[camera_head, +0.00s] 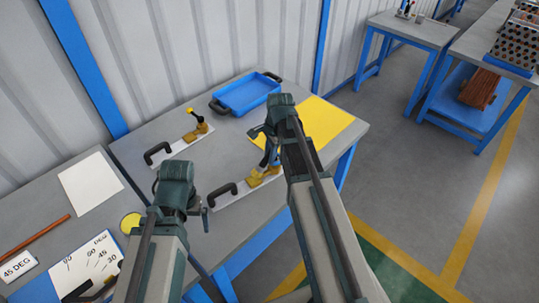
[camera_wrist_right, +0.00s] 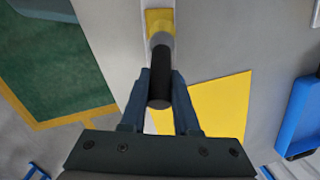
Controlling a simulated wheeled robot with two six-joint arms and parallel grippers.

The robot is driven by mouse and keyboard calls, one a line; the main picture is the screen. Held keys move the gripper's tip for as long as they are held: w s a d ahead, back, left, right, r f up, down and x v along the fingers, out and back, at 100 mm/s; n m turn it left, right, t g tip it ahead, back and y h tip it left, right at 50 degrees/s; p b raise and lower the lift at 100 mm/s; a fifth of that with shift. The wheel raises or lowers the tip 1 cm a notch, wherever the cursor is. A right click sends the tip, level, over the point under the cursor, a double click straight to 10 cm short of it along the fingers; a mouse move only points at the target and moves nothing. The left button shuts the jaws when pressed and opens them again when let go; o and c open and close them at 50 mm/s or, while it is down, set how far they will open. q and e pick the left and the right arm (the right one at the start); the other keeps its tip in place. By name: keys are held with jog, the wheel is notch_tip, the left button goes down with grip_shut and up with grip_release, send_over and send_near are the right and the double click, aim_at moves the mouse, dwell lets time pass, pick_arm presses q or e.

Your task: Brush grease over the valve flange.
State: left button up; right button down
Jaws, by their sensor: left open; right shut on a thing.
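Two brass valve fittings sit on pale boards with black handles: the back one (camera_head: 196,131) has a small yellow top, and the front one (camera_head: 256,178) is partly hidden by my right arm. My right gripper (camera_head: 266,140) is over the front fitting. In the right wrist view the right gripper (camera_wrist_right: 160,105) is shut on a black-handled brush (camera_wrist_right: 160,78) with a grey collar. A yellow patch (camera_wrist_right: 159,18) lies beyond the collar; I cannot tell whether it is bristles or fitting, or whether they touch. My left gripper (camera_head: 198,208) is open and empty, left of the front board.
A blue tray (camera_head: 246,94) stands at the back of the grey table, beside a yellow sheet (camera_head: 325,124). A round yellow disc (camera_head: 130,222), a white sheet (camera_head: 90,183), an angle chart (camera_head: 85,265) and a brown rod (camera_head: 38,233) lie at left.

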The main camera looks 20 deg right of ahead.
aim_at(261, 165)
jog(key=shift+s+a, duration=0.2)
jog(key=shift+a, duration=0.5)
jog(key=shift+s+a, duration=0.15)
jog(key=shift+a, duration=0.6)
jog(key=shift+s+a, duration=0.2)
jog(key=shift+a, duration=0.6)
jog(key=shift+s+a, duration=0.2)
jog(key=shift+a, duration=0.55)
jog(key=shift+r, duration=0.15)
notch_tip(261, 165, up, 6)
jog(key=p, duration=0.6)
